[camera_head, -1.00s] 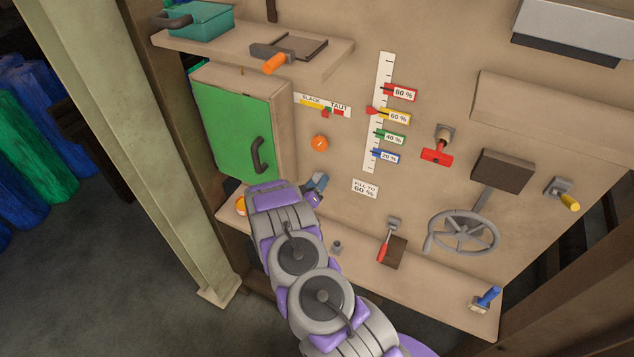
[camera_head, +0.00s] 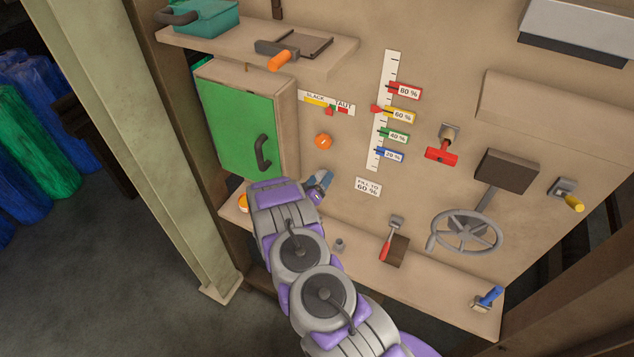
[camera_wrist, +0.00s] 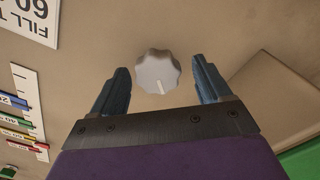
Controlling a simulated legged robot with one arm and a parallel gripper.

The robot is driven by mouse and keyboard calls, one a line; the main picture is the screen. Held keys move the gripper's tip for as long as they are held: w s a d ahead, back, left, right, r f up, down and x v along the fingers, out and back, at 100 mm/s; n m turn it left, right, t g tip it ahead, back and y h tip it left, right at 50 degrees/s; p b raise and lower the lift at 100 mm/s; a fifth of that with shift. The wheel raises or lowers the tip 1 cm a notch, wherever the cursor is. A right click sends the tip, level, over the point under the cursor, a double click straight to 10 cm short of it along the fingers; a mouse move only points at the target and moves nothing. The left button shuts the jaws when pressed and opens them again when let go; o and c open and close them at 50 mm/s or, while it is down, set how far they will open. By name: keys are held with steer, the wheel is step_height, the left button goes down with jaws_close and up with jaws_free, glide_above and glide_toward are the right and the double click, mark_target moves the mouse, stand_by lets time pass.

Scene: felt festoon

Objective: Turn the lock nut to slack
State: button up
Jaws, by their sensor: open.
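In the wrist view a grey lobed knob (camera_wrist: 158,72) with a white mark, likely the lock nut, sits on the beige panel. My gripper (camera_wrist: 163,75) is open, with one blue finger on each side of the knob and gaps showing. I cannot tell how deep the fingers reach. In the head view my gripper (camera_head: 322,184) is at the panel and hides this knob. Above it is an orange round knob (camera_head: 324,142). The slack/taut gauge (camera_head: 327,103) is higher up, its red pointer (camera_head: 329,112) near the middle, toward TAUT.
A green door (camera_head: 238,130) with a dark handle stands left of my gripper. A ledge (camera_head: 290,238) runs below. To the right are a percent scale (camera_head: 384,110), a red-handled lever (camera_head: 389,240) and a grey handwheel (camera_head: 467,232).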

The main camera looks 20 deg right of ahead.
steer(key=b+v, duration=0.1)
steer(key=v, duration=1.6)
steer(key=shift+a, duration=0.2)
steer(key=shift+s+f, duration=0.1)
steer(key=shift+s, duration=0.05)
